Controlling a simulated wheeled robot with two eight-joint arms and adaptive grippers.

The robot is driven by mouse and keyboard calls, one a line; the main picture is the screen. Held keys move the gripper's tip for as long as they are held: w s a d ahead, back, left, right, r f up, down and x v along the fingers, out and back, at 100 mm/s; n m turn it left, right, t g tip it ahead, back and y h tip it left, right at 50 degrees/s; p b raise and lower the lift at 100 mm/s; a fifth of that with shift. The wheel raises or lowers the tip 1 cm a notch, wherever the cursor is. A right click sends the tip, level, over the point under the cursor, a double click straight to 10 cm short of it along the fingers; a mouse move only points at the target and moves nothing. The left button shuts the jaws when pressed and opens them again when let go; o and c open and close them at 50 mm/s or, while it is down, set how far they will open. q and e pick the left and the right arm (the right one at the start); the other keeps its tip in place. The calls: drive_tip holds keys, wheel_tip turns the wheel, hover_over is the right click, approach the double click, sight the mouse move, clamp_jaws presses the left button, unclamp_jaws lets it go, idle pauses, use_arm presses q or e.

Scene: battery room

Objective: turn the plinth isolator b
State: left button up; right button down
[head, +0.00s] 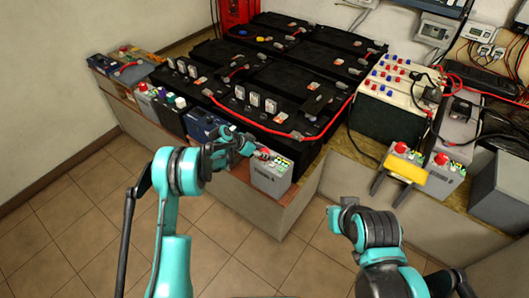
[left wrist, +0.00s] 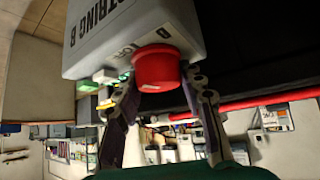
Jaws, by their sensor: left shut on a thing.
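The plinth isolator b is a light grey box (head: 270,180) with a red rotary knob on top, at the front edge of the plinth in the head view. In the left wrist view the box (left wrist: 130,35) carries the letters "STRING B". Its red knob (left wrist: 156,68) sits between my fingers. My left gripper (head: 254,151) reaches the knob from the left. In the left wrist view the gripper (left wrist: 158,88) is shut on the knob, one finger on each side. The far side of the knob is hidden.
Black batteries (head: 285,85) with a red cable fill the plinth behind the isolator. Small units (head: 165,105) stand along its left front edge. A white battery block (head: 395,100), more red-knobbed boxes and a yellow piece (head: 405,170) with dark prongs are at right. Tiled floor is clear.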

use_arm(q)
drive_tip(key=n+t+y, duration=0.2)
drive_tip(key=n, duration=0.2)
drive_tip(key=shift+d+t, duration=0.1)
drive_tip(key=shift+t, duration=0.3)
drive_tip(key=n+t+y, duration=0.1)
drive_tip(key=n+y, duration=0.1)
drive_tip(key=n, duration=0.2)
drive_tip(key=n+t+y, duration=0.1)
drive_tip(key=n+y, duration=0.2)
drive_tip(key=n, duration=0.1)
drive_tip(key=shift+y, duration=0.4)
drive_tip(key=shift+n+y, duration=1.5)
drive_tip(key=shift+n, duration=0.6)
drive_tip(key=shift+a, duration=0.2)
drive_tip(key=o, duration=0.9)
